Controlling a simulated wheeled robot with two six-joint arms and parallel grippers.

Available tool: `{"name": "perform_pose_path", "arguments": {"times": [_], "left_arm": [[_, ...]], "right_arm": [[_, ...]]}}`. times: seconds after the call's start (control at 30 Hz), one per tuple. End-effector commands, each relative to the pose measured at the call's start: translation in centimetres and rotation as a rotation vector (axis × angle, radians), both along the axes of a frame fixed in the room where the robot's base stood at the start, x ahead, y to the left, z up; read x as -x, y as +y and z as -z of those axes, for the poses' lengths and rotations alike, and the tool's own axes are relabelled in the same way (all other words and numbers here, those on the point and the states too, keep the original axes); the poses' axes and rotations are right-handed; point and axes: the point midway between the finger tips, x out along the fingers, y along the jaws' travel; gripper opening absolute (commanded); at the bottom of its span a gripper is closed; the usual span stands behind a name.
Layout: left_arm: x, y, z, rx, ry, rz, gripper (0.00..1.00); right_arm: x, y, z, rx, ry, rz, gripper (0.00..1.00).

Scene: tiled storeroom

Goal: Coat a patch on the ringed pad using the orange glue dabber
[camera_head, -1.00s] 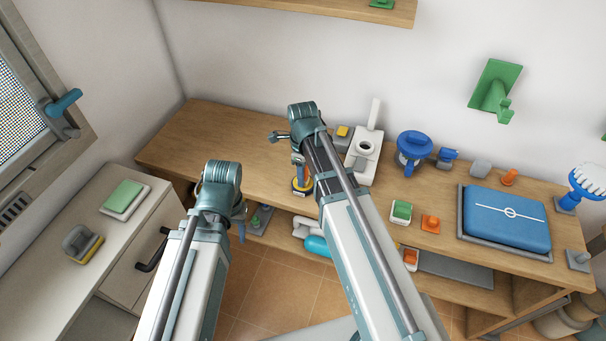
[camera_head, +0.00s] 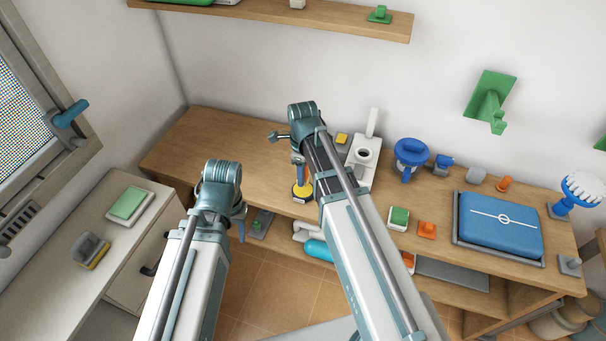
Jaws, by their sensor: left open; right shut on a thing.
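The ringed pad (camera_head: 482,238) is a blue cushion in a grey tray on the right part of the wooden bench, with a white ring and line on top. My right gripper (camera_head: 299,178) points down by the bench's front edge. It is shut on a yellow-orange handled tool with a dark round base (camera_head: 301,193), which appears to be the orange glue dabber. The tool is upright, well left of the pad; its underside is hidden. My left gripper (camera_head: 239,222) hangs open and empty in front of the bench; its fingertips are partly hidden by the arm.
On the bench stand a white dispenser (camera_head: 364,155), a blue round device (camera_head: 410,153), a green-topped block (camera_head: 399,217), an orange knob (camera_head: 427,230) and a white-bristled brush (camera_head: 581,188). The bench's left end is clear. A shelf (camera_head: 300,20) hangs above.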

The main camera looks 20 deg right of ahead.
Motion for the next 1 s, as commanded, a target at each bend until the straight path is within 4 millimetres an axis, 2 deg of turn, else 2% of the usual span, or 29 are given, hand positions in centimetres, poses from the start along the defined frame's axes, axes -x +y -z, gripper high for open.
{"name": "perform_pose_path", "arguments": {"times": [0.03,0.4,1.0], "left_arm": [[0.0,0.0,-0.8,0.0,0.0,0.0,0.5],[0.0,0.0,-3.5,0.0,0.0,0.0,0.5],[0.0,0.0,-3.4,0.0,0.0,0.0,0.5]], "right_arm": [[0.0,0.0,-0.8,0.0,0.0,0.0,0.0],[0.0,0.0,-3.5,0.0,0.0,0.0,0.0],[0.0,0.0,-3.4,0.0,0.0,0.0,0.0]]}}
